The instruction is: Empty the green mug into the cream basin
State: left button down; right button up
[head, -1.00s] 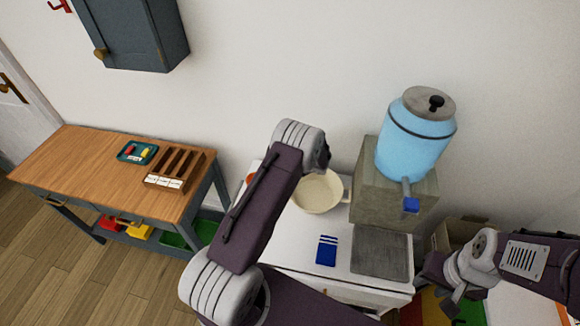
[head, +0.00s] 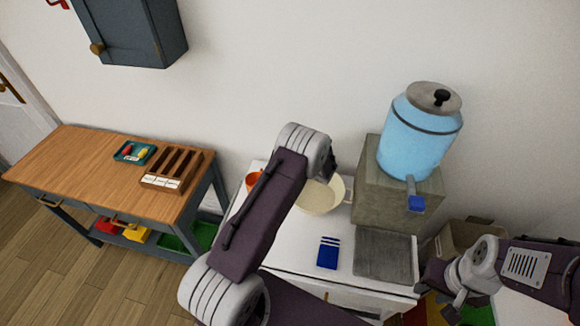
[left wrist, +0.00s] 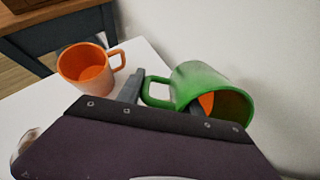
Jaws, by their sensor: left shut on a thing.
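The green mug (left wrist: 203,82) is tilted well over on its side in the left wrist view, its mouth turned to the lower right. Something orange (left wrist: 207,103) shows inside its mouth. My left gripper (left wrist: 136,90) is shut on the mug's handle. In the head view my left arm hides that gripper and the mug. The cream basin (head: 322,197) stands on the white counter, partly behind my left wrist. I cannot tell how the mug lines up with it. My right gripper (head: 454,302) hangs at the lower right, away from both; its jaw opening is unclear.
An orange mug (left wrist: 86,68) stands on the white counter (head: 295,245) left of the basin. A blue water dispenser (head: 418,137) sits on a grey block (head: 370,183) to the right. A blue cloth-like item (head: 327,256) and grey panel (head: 385,254) lie in front.

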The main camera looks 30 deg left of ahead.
pick_arm(q)
jog(key=shift+f+t+y+b, duration=0.15)
jog(key=shift+t+y+b, duration=0.2)
jog(key=shift+b, duration=0.4)
jog(key=shift+r+t+y+b, duration=0.45)
jog(key=shift+r+y+b, duration=0.05)
jog(key=shift+y+b, duration=0.35)
jog(key=shift+f+t+y+b, duration=0.1)
jog(key=shift+t+y+b, duration=0.3)
jog(key=shift+b, duration=0.85)
jog(key=shift+d+f+b, duration=0.1)
jog(key=shift+f+b, duration=0.2)
jog(key=shift+b, duration=0.4)
jog(key=shift+y+b, duration=0.3)
jog(key=shift+r, duration=0.2)
